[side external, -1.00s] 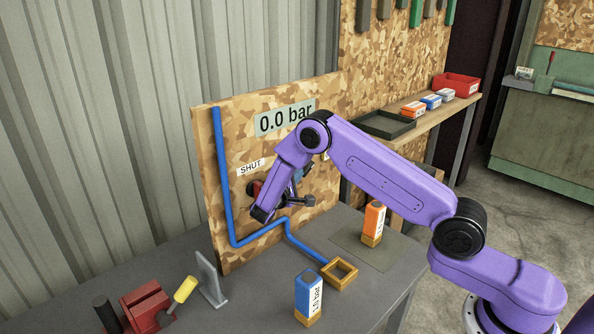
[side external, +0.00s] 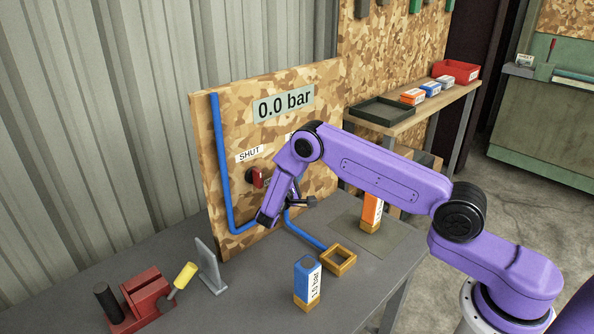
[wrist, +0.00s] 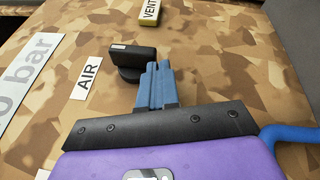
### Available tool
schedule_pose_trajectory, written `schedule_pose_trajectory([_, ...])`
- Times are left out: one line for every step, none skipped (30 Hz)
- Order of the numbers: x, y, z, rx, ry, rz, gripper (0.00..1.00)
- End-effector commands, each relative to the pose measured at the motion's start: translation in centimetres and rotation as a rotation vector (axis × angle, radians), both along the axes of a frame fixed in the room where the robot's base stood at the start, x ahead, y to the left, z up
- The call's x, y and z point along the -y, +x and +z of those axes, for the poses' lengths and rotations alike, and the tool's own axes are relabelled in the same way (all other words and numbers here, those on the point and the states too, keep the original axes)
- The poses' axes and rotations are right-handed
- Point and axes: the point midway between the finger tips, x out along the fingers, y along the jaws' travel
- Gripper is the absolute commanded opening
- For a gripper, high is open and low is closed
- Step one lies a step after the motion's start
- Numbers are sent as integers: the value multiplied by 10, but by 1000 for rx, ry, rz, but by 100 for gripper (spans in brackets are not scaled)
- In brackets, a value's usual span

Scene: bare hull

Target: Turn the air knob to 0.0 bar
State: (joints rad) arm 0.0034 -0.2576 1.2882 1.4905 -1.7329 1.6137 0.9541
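The black air knob (wrist: 133,58) is on the patterned board beside the AIR label (wrist: 87,78) in the wrist view. In the side view my arm hides it. The display (side external: 284,102) on the board reads 0.0 bar. My gripper's blue fingers (wrist: 157,82) are together with nothing seen between them. They show just beside the air knob in the wrist view; whether they touch it I cannot tell. In the side view my gripper (side external: 297,188) is in front of the board, partly hidden by my wrist.
A blue pipe (side external: 222,165) runs down the board to a wooden socket (side external: 339,259). A blue block (side external: 308,282) and an orange block (side external: 372,211) stand on the bench. A red vise (side external: 143,298) is at front left.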

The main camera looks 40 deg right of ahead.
Motion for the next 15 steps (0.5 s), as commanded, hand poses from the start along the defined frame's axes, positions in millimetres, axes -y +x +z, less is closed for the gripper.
schedule_pose_trajectory([4, 0, -1, 0, 2, -5, 0])
schedule_pose_trajectory([4, 0, -2, 0, 2, -6, 0])
schedule_pose_trajectory([5, 0, -3, 0, 2, -6, 0])
schedule_pose_trajectory([6, 0, -3, 0, 2, -7, 0])
schedule_pose_trajectory([7, -1, -3, 0, 2, -7, 0])
schedule_pose_trajectory([8, -1, -4, 0, 2, -8, 0])
schedule_pose_trajectory([8, -1, -4, 0, 3, -9, 0])
schedule_pose_trajectory([9, -1, -4, -1, 3, -9, 0])
schedule_pose_trajectory([10, -1, -5, -1, 2, -10, 0])
schedule_pose_trajectory([10, -1, -5, -1, 3, -11, 0])
schedule_pose_trajectory([11, -1, -5, -1, 3, -11, 0])
schedule_pose_trajectory([12, -1, -5, -1, 3, -12, 0])
schedule_pose_trajectory([12, -1, -5, -1, 4, -13, 0])
schedule_pose_trajectory([12, -1, -5, -1, 3, -14, 0])
schedule_pose_trajectory([13, -1, -5, -1, 3, -14, 0])
